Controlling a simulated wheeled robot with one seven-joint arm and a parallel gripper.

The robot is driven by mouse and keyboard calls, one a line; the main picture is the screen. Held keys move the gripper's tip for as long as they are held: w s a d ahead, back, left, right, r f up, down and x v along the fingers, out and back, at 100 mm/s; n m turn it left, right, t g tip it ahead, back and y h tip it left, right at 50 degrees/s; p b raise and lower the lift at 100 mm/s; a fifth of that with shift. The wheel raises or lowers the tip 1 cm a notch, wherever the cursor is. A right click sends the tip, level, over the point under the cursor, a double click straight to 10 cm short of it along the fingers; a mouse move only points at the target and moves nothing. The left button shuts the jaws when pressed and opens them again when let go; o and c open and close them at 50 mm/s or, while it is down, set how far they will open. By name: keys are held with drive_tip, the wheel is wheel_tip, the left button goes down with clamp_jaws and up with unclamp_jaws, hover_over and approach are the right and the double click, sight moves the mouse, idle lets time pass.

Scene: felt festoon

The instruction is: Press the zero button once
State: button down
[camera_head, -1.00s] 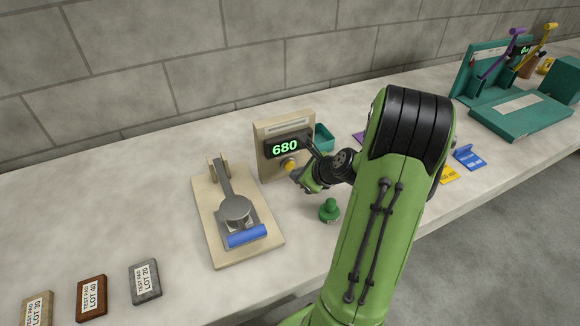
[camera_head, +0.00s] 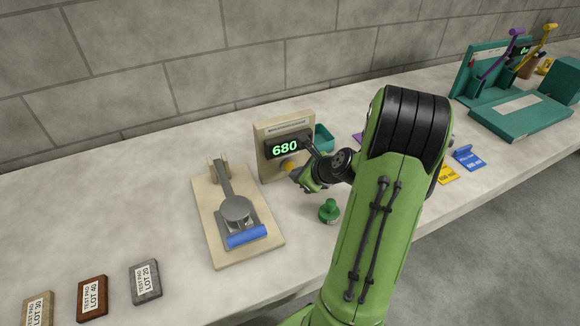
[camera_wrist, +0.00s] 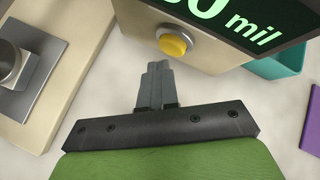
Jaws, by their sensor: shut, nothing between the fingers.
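The zero button is a round yellow button (camera_head: 288,166) on the front of a beige display unit (camera_head: 267,165). It also shows in the wrist view (camera_wrist: 173,45), in a light metal ring. The unit's dark screen (camera_head: 285,147) reads 680 in green; the wrist view shows "0 mil". My gripper (camera_head: 296,174) is in front of the button and partly covers it in the head view. In the wrist view its grey fingers (camera_wrist: 158,66) are shut together and empty. Their tips appear just short of the button, a little to its left; I see no clear contact.
A beige press stand (camera_head: 205,220) with a metal lever and blue bar stands left of the unit. A green knobbed stamp (camera_head: 329,210) stands below my gripper. A teal bin (camera_head: 323,137) is behind it. Test pads (camera_head: 92,298) lie at front left.

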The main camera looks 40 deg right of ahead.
drive_tip(key=shift+w, duration=0.25)
drive_tip(key=shift+w+d+r+p, duration=0.1)
drive_tip(key=shift+w+d+p, duration=0.1)
drive_tip(key=shift+w+p, duration=0.25)
idle(0.6)
idle(0.4)
drive_tip(key=shift+s+a, duration=0.25)
drive_tip(key=shift+s, duration=0.6)
drive_tip(key=shift+s+a+b, duration=0.15)
drive_tip(key=shift+s+a, duration=0.1)
drive_tip(key=shift+s, duration=0.55)
drive_tip(key=shift+s+a+b, duration=0.1)
drive_tip(key=shift+s+a, duration=0.15)
drive_tip(key=shift+s, duration=0.55)
drive_tip(key=shift+s+a+b, duration=0.15)
drive_tip(key=shift+s+a, duration=0.1)
drive_tip(key=shift+s, duration=0.55)
